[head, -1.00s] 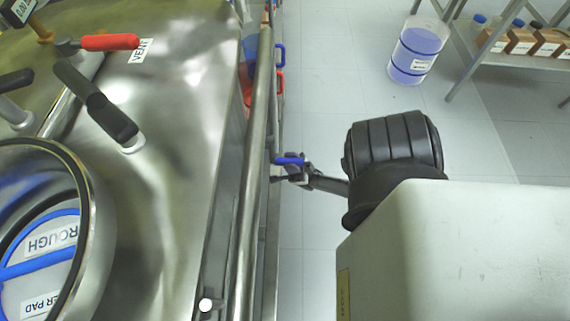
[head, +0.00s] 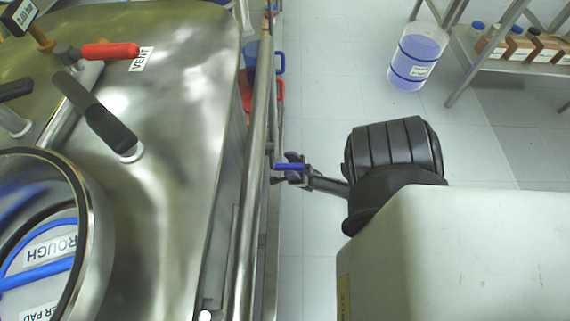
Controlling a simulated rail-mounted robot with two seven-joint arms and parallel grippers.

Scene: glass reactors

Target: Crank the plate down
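My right gripper (head: 290,172) is small in the head view, just right of the steel rail and below the top of the tank. A blue bar (head: 289,166) lies across its fingers. The bar is too small for me to tell whether the fingers are closed on it. No crank is clearly visible. A pale disc (head: 50,253) with blue bars and labels, one reading "ROUGH", lies inside a round metal-rimmed port at the lower left. I cannot tell whether it is the plate. My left gripper is not in view.
The steel tank top (head: 175,130) fills the left, with a red-handled vent valve (head: 110,50) and black handles. A steel rail (head: 250,190) runs along its side. A blue-liquid container (head: 416,58) stands on the clear floor. A shelf with bottles (head: 520,48) is at top right.

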